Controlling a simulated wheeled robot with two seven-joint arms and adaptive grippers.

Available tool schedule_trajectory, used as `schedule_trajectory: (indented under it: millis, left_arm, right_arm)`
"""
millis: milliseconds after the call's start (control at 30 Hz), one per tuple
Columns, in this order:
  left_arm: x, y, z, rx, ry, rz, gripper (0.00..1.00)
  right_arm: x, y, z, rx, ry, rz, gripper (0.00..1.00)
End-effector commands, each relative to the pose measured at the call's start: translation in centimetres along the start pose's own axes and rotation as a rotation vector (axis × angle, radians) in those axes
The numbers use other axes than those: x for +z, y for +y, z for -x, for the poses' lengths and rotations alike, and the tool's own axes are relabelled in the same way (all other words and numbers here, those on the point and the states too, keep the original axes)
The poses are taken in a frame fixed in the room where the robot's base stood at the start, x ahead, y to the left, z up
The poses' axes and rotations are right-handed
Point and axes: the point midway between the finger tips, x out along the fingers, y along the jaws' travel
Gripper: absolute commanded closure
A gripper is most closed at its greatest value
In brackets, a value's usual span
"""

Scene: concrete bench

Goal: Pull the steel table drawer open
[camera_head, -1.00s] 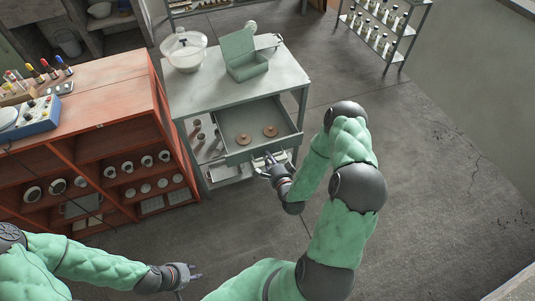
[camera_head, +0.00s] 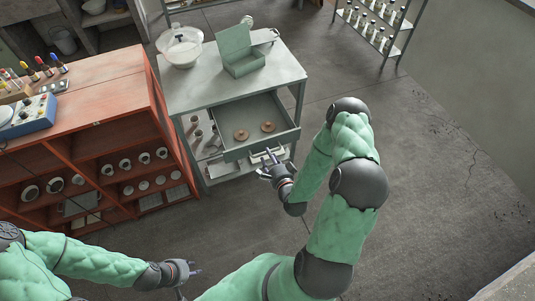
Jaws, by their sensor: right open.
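The grey-green steel table (camera_head: 212,92) stands at the upper middle of the head view. Its drawer (camera_head: 262,112) is pulled out towards me, with two round brown discs (camera_head: 241,134) lying in it. My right gripper (camera_head: 268,164) is open at the drawer's front, near the middle of the front panel. I cannot tell whether its fingers touch the handle, which is too small to make out. My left gripper (camera_head: 194,271) hangs low at the bottom of the view, away from the table. Its jaws are too small to judge.
A red wooden shelf unit (camera_head: 103,76) stands close to the table's left. A bottle rack (camera_head: 392,55) stands at the back right. The floor to the right is clear.

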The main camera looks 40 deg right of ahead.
Motion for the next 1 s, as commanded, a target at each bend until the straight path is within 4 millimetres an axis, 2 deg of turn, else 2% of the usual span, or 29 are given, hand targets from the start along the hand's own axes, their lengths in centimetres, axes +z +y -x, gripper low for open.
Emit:
schedule_trajectory:
  millis: [200, 433, 633, 1000]
  left_arm:
    - [0.0, 0.0, 0.0, 0.000, 0.000, 0.000, 0.69]
    - [0.0, 0.0, 0.0, 0.000, 0.000, 0.000, 0.69]
    - [0.0, 0.0, 0.0, 0.000, 0.000, 0.000, 0.69]
    - [0.0, 0.0, 0.0, 0.000, 0.000, 0.000, 0.69]
  right_arm:
    - [-0.1, 0.1, 4.6, 0.004, 0.005, -0.001, 0.59]
    - [-0.1, 0.1, 8.2, 0.003, 0.004, 0.000, 0.59]
    - [-0.1, 0.0, 9.3, 0.000, 0.002, 0.001, 0.59]
    - [0.0, 0.0, 9.4, 0.000, 0.001, 0.001, 0.59]
